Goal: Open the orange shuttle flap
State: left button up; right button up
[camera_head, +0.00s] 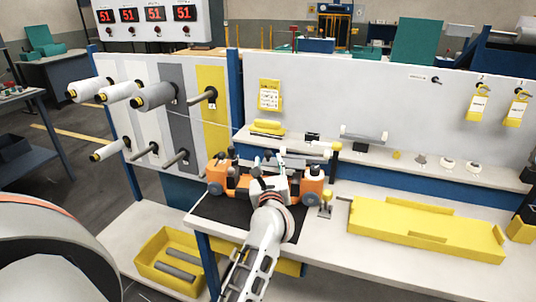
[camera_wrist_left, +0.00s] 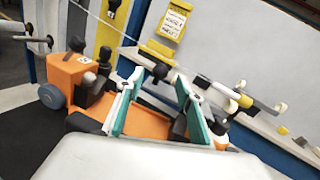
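The orange shuttle (camera_head: 312,187) with grey wheels sits on a black mat (camera_head: 228,209) on the workbench; its orange end and a wheel also show in the left wrist view (camera_wrist_left: 66,72). My left gripper (camera_head: 269,168) is over the middle of the shuttle and hides part of it. In the left wrist view its two teal-padded fingers (camera_wrist_left: 158,82) stand apart, with an orange part of the shuttle (camera_wrist_left: 150,124) visible between and below them. I see no clear grip on it. I cannot tell the flap from the body or its state. My right gripper is out of view.
A yellow tray-like fixture (camera_head: 425,229) lies on the bench to the right. A small lever stand (camera_head: 325,203) is close beside the shuttle. A narrow shelf (camera_head: 440,172) runs behind. A yellow bin (camera_head: 152,262) with grey rolls sits lower left. Spools (camera_head: 155,97) jut from the left panel.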

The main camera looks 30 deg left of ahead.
aim_at(268, 156)
pick_arm(q)
jog(key=shift+x, duration=2.6)
grip_shut()
